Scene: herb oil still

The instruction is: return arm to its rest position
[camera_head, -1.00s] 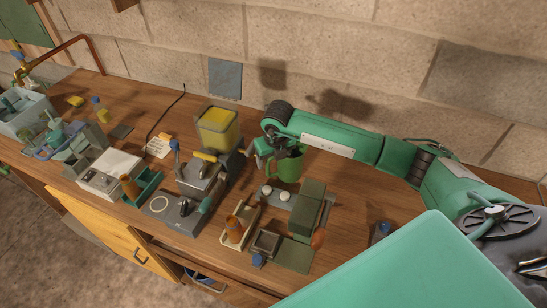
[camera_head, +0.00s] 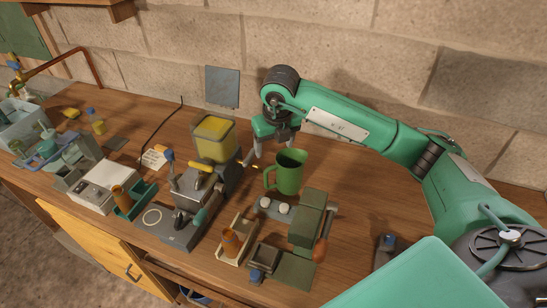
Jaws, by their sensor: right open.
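My right arm, green with dark joints, comes in from the right and bends down at its wrist. My right gripper (camera_head: 270,154) is open, with its fingers pointing down behind and to the left of a green mug (camera_head: 290,172). The mug stands upright with its handle to the left, and I see no contact between it and the fingers. My left gripper is not in view.
Left of the gripper stands a machine with a yellow-filled container (camera_head: 214,138). In front of the mug are a device with white knobs (camera_head: 283,208) and a green block (camera_head: 307,220). A white scale (camera_head: 102,185) stands left. Wooden bench (camera_head: 365,195) is clear right of the mug.

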